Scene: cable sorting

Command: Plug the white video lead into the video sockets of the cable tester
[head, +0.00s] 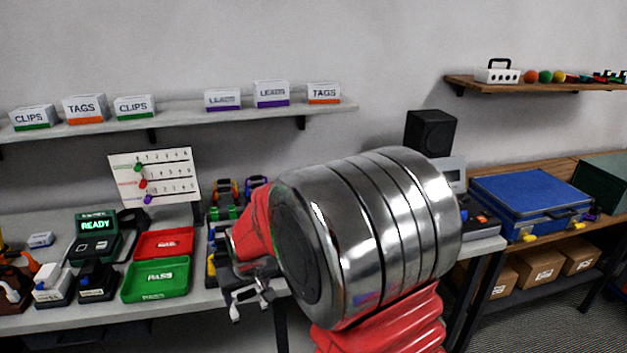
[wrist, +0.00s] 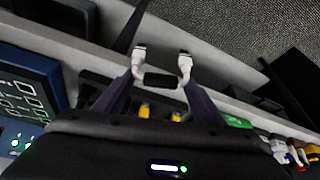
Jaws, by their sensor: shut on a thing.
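My gripper (wrist: 160,82) is shut on a short white lead (wrist: 184,66), gripped between its two dark fingers in the wrist view. The lead has two pale plugs that point away from the gripper, with a black piece between them. In the head view my gripper (head: 250,275) is at the bench's front edge, and the lead (head: 236,313) hangs there, small and partly hidden. A blue panel (wrist: 28,92) with white-outlined shapes, possibly the cable tester, is at the left of the wrist view, apart from the lead. Its video sockets cannot be made out.
A device reading READY (head: 97,224), a red tray (head: 164,243) and a green PASS tray (head: 157,279) stand on the bench at left. My arm hides much of the bench's middle. A blue case (head: 530,196) lies on the wooden bench at right.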

